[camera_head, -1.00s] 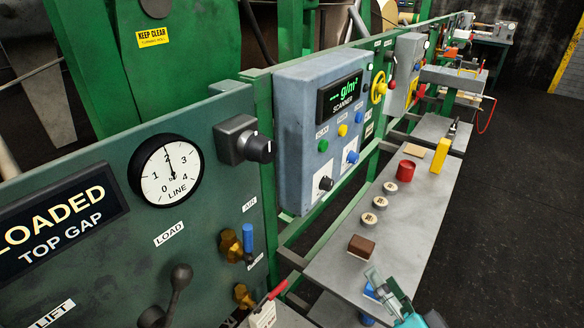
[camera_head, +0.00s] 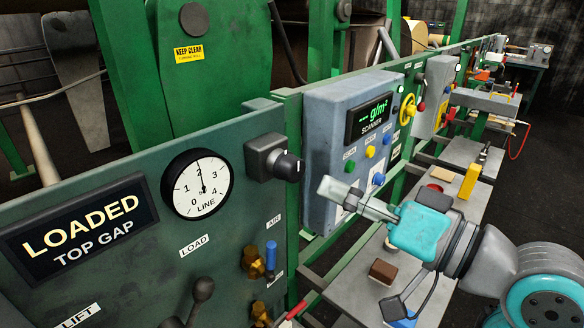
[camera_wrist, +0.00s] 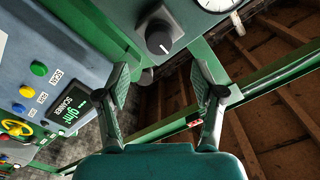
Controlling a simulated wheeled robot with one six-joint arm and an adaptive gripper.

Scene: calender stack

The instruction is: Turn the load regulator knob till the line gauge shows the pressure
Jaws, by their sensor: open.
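The load regulator knob (camera_head: 287,167) is a black knob with a white mark, on a dark grey box at the top right of the green panel. It also shows in the wrist view (camera_wrist: 158,40), ahead of the fingers and apart from them. The line gauge (camera_head: 197,184) is a white dial left of the knob, its needle pointing almost straight up, near 2. Only its edge shows in the wrist view (camera_wrist: 215,2). My gripper (camera_head: 338,192) is right of the knob, in front of the scanner box. In the wrist view its two fingers (camera_wrist: 160,85) are spread with nothing between them.
The grey-blue scanner box (camera_head: 325,130) with coloured buttons stands just right of the knob. A sign reading LOADED TOP GAP (camera_head: 84,226) is left of the gauge. A blue-handled valve (camera_head: 270,257) and a lever (camera_head: 201,292) project below. A bench (camera_head: 350,290) holds small items.

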